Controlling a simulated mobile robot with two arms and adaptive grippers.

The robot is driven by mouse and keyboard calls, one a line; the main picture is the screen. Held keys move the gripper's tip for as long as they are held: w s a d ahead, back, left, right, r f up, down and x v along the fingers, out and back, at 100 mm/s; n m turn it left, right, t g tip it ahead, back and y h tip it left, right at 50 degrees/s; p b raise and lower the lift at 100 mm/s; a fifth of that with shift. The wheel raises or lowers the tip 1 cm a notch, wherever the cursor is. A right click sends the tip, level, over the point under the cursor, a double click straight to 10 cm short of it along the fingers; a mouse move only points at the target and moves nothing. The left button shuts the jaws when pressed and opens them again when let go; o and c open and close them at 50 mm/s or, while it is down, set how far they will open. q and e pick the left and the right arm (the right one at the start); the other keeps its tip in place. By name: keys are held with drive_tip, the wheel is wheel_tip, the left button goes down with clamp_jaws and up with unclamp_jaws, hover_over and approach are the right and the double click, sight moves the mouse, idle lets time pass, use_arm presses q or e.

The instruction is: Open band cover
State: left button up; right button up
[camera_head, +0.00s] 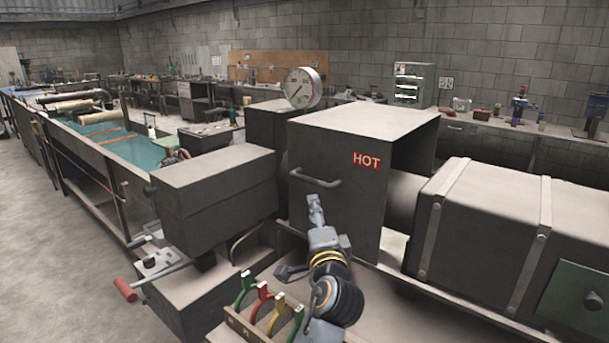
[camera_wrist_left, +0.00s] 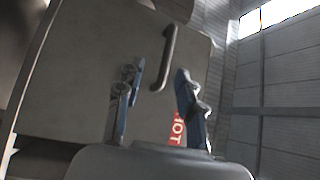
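The band cover appears to be the grey box (camera_head: 340,215) with a red HOT label (camera_head: 367,161), standing in the middle of the head view. Its front panel carries a bar handle (camera_head: 318,182). My left gripper (camera_head: 314,203) is just below the handle, in front of the panel. In the left wrist view the gripper (camera_wrist_left: 160,78) is open, with its blue fingers apart and nothing between them. The handle (camera_wrist_left: 169,50) shows there beyond the fingertips, in line with the gap. I cannot tell whether anything touches. My right gripper is not in view.
A dark block (camera_head: 215,190) stands left of the cover. A strapped grey housing (camera_head: 495,235) is to its right. A rack of coloured clamps (camera_head: 265,310) lies near my arm, and a red-handled crank (camera_head: 125,290) sticks out at lower left. A dial gauge (camera_head: 303,87) stands behind.

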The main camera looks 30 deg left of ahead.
sight(309, 182)
use_arm(q)
drive_tip(key=p+x, duration=0.1)
drive_tip(key=x, duration=0.2)
drive_tip(key=r+p+x, duration=0.1)
drive_tip(key=x, duration=0.5)
drive_tip(key=shift+r+p, duration=0.2)
drive_tip(key=shift+p, duration=0.2)
drive_tip(key=shift+w+a+r, duration=0.3)
drive_tip(key=shift+w, duration=0.2)
drive_tip(key=shift+w+a+f, duration=0.2)
drive_tip(key=shift+w+a, duration=0.2)
drive_tip(key=shift+s+d+r, duration=0.1)
clamp_jaws()
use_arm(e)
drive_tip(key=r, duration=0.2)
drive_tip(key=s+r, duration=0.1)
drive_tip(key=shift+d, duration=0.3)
